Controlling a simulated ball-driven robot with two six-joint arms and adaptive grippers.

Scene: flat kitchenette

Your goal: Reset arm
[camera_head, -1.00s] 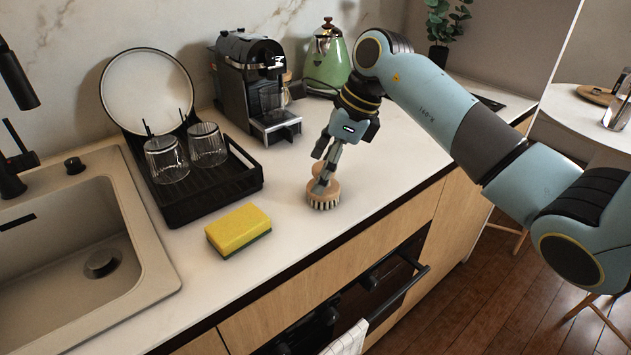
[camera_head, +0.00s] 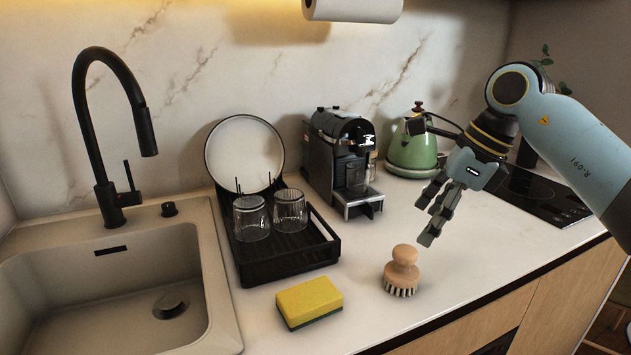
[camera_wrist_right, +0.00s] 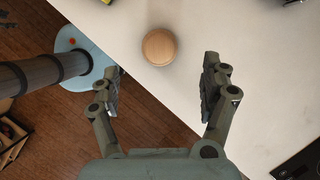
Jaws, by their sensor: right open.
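My right gripper (camera_head: 428,222) is open and empty above the counter, up and to the right of a wooden dish brush (camera_head: 403,269). The brush stands upright on its bristles on the counter. In the right wrist view the brush's round wooden top (camera_wrist_right: 160,47) shows ahead of the two spread fingers (camera_wrist_right: 162,90), with nothing between them. My right arm (camera_head: 575,140) comes in from the right. My left gripper is in neither view.
A yellow sponge (camera_head: 310,302) lies left of the brush. A black dish rack (camera_head: 285,262) holds two glasses and a plate (camera_head: 244,152). Behind stand a coffee machine (camera_head: 342,160) and a green kettle (camera_head: 412,152). The sink (camera_head: 110,290) is at left, a cooktop (camera_head: 535,192) at right.

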